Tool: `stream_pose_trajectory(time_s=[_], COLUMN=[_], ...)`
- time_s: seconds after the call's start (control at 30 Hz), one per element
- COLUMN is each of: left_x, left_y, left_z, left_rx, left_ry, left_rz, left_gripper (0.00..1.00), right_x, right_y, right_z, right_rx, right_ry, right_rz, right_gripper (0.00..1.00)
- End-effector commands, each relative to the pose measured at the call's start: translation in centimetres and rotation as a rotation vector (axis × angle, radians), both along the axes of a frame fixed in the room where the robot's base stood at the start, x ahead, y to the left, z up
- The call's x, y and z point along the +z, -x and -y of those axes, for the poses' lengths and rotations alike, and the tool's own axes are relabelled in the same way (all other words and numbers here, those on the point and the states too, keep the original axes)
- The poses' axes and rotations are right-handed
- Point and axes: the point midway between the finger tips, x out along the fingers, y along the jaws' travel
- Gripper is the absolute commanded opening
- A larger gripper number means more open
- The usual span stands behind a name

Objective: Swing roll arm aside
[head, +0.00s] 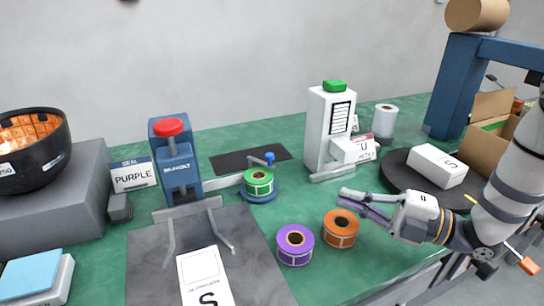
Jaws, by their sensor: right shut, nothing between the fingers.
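A green label roll (258,182) sits on a round blue holder (257,197) left of the middle of the green table. A blue knob (269,158) stands up behind the roll. A pale flat bar (224,184) runs from the holder leftwards to the blue sealing device (178,165) with a red top button; it looks like the roll arm, though its pivot is not clear. My right gripper (344,195) comes in from the right, its fingers shut and empty, just above or behind the orange roll (340,230), apart from the green roll. My left gripper is out of view.
A purple roll (295,245) lies beside the orange one. A white printer (330,130) stands behind my gripper. A dark turntable (400,172) with a white box (437,165) is at right. A grey mat (150,265) lies front left. The table between green roll and gripper is clear.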

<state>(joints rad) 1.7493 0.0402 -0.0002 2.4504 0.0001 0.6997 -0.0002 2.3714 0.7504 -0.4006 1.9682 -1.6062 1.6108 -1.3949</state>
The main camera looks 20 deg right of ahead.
Motion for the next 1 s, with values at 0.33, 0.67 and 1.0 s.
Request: stream_pose_trajectory(time_s=[0.33, 0.67, 1.0], left_x=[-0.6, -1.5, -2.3], left_y=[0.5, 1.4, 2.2], left_z=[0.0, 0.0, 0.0], left_rx=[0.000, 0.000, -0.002], left_ry=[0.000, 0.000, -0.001], left_rz=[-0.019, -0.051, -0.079], left_gripper=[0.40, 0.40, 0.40], right_x=[-0.1, 0.2, 0.6], right_y=[-2.5, -7.7, -13.1], right_z=[-2.4, -7.5, -12.8], right_rx=[0.004, 0.004, 0.003], right_ry=[0.001, 0.001, 0.002], right_rz=[-0.004, -0.005, -0.005], right_gripper=[0.00, 0.00, 0.00])
